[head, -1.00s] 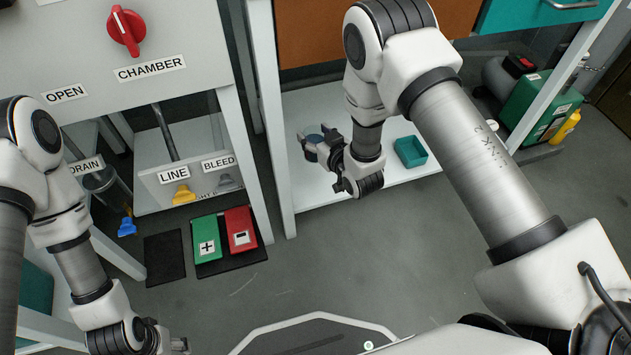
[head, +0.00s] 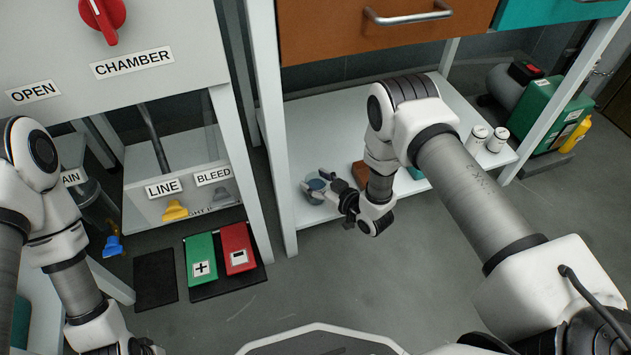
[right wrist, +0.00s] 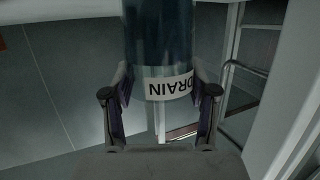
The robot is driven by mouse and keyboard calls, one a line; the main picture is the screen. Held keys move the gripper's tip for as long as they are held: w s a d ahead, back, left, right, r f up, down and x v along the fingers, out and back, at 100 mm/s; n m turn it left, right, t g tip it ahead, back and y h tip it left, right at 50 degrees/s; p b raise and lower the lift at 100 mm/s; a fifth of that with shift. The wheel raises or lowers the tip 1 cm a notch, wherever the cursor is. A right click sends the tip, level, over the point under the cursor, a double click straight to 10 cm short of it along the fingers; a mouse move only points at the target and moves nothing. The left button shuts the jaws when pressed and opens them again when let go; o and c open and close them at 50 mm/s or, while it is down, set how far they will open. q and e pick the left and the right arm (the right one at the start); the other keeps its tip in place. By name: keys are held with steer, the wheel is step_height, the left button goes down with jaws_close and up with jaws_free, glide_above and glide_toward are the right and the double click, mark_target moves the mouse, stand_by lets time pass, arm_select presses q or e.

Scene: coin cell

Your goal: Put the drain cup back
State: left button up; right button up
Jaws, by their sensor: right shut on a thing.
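The drain cup, a clear cup with dark blue-teal contents, is held in my right gripper (head: 328,186). In the head view the cup (head: 316,188) shows small at the fingertips, over the front left of the white lower shelf. In the right wrist view the cup (right wrist: 160,45) stands between both fingers, its DRAIN label (right wrist: 169,86) upside down in the picture. Whether the cup touches the shelf I cannot tell. At far left a DRAIN sign is partly hidden by my left arm, with a grey cylindrical part (head: 88,192) below it. My left gripper's fingers are out of frame.
The white shelf (head: 300,115) carries a brown block (head: 361,173), a teal tray (head: 415,173) partly behind my right arm, and two white jars (head: 487,139). Blue (head: 113,245) and yellow (head: 174,210) valve handles are at left. Grey floor in front is open.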

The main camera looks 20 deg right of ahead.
steer(key=shift+f, duration=0.2)
steer(key=o, duration=1.4)
steer(key=shift+c, duration=0.2)
steer(key=shift+r, duration=0.15)
steer(key=shift+s+d+r+p, duration=0.1)
steer(key=shift+s+r+p, duration=0.1)
steer(key=shift+r+p, duration=0.1)
steer(key=p+v, duration=0.5)
steer(key=v, duration=0.6)
steer(key=shift+s+p, duration=0.25)
steer(key=shift+p, duration=0.1)
steer(key=shift+d+f, duration=0.1)
